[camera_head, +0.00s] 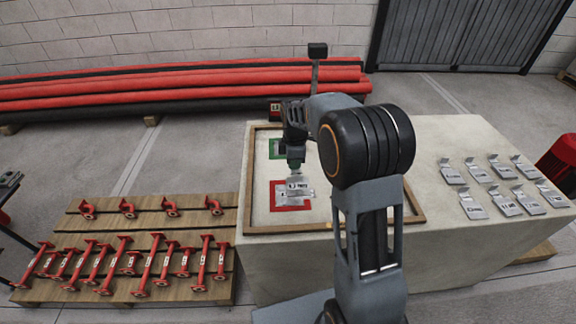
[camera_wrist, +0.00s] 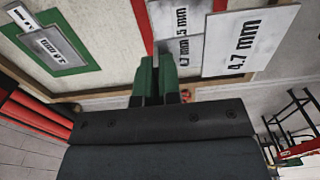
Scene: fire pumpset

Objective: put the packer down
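The packer (camera_head: 300,186) is a grey metal plate with a bent tab. In the wrist view its broad plate (camera_wrist: 245,42) reads 4.7 mm and sits right of the fingers. My gripper (camera_head: 295,163) is above a red square (camera_head: 291,208) on the framed board. In the wrist view its green fingertips (camera_wrist: 158,78) are close together and appear shut on the packer's tab. The packer is over the red square; whether it touches is hard to tell. Another grey plate appears to lie beneath it.
A green square (camera_head: 277,149) with a 3.8 mm packer (camera_wrist: 55,48) lies on the board behind. Several more packers (camera_head: 503,185) stand on the right of the pale table (camera_head: 440,215). The board's wooden frame (camera_head: 250,190) forms a raised edge. Red pipe parts lie on pallets (camera_head: 75,222) at left.

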